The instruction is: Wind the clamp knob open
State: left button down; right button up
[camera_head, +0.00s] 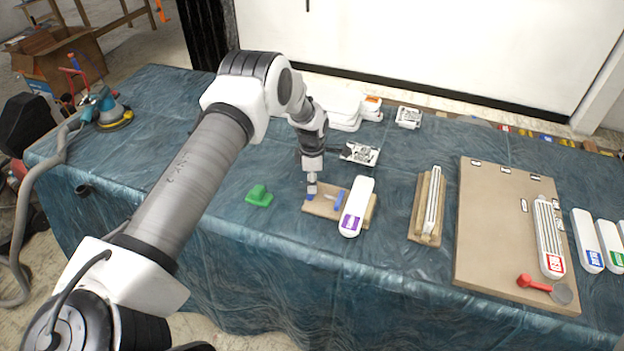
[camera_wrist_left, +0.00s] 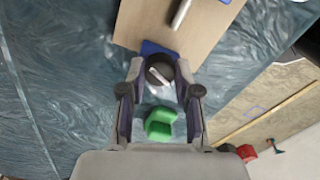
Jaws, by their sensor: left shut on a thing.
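The clamp knob (camera_wrist_left: 160,72) is a dark round piece with a pale bar, seen in the left wrist view between my left fingertips. My left gripper (camera_wrist_left: 160,78) is shut on it; in the head view the gripper (camera_head: 311,190) points down at the left end of a small wooden board (camera_head: 324,211). A blue clamp part (camera_wrist_left: 152,47) lies against the board's edge just beyond the knob. Another blue piece (camera_head: 339,201) is on the board further right. In the head view the gripper hides most of the knob. My right gripper is not in view.
A green block (camera_head: 259,196) stands left of the board. A white piece with a purple label (camera_head: 357,205) lies across the board's right part. A slotted wooden holder (camera_head: 427,207) and a large brown panel (camera_head: 500,230) are further right. The table's front left is clear.

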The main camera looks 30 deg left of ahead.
pick_arm(q)
jog(key=shift+s+f+n, duration=0.2)
jog(key=shift+n, duration=1)
jog(key=c, duration=1)
grip_release()
jog(key=shift+c, duration=0.2)
jog(key=shift+o, duration=1.2)
jog(key=shift+w, duration=0.15)
jog(key=shift+r, duration=0.15)
notch_tip(320, 180, up, 12)
